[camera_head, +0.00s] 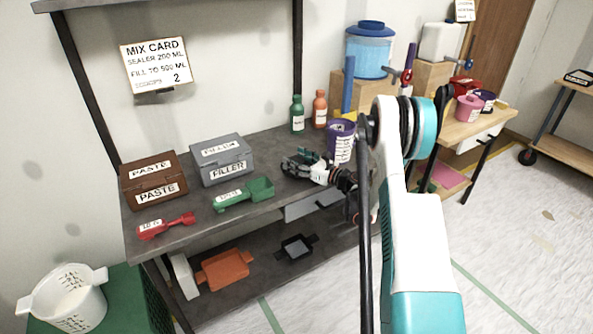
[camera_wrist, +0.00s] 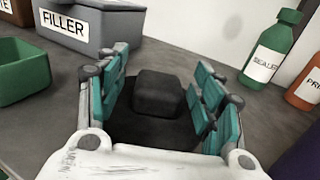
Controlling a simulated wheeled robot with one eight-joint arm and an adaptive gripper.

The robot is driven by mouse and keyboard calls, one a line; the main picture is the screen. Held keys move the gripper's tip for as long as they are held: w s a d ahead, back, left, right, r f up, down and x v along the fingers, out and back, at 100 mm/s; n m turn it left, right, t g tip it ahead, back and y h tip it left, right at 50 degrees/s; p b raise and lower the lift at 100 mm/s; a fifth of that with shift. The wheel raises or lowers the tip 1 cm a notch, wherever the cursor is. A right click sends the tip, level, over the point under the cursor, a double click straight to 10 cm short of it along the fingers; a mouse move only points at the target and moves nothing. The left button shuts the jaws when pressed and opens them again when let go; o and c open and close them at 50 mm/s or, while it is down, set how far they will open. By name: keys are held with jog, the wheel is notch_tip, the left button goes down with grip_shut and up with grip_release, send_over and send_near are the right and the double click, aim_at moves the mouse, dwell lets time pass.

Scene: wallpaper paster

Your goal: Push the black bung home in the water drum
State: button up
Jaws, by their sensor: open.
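My gripper (camera_head: 303,166) is open, low over the back bench beside the grey filler box. In the wrist view, a dark rounded block (camera_wrist: 158,92) shows between the spread teal fingers, with clear gaps to both sides; it may be the black bung, but I cannot tell for sure. In the head view my gripper hides this spot. A blue-lidded drum of clear blue liquid (camera_head: 369,56), likely the water drum, stands on a wooden block at the back right, away from my gripper. No bung can be made out on it.
The filler box (camera_head: 221,160) and green scoop (camera_head: 245,194) lie left of my gripper. Green (camera_head: 297,115) and orange (camera_head: 320,109) bottles and a purple tub (camera_head: 341,142) stand to its right. A white drum (camera_head: 440,42) is farther right. Bare bench shows in front of the bottles.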

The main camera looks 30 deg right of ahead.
jog(key=c, duration=1.2)
jog(key=shift+r, duration=0.15)
jog(key=shift+c, duration=0.2)
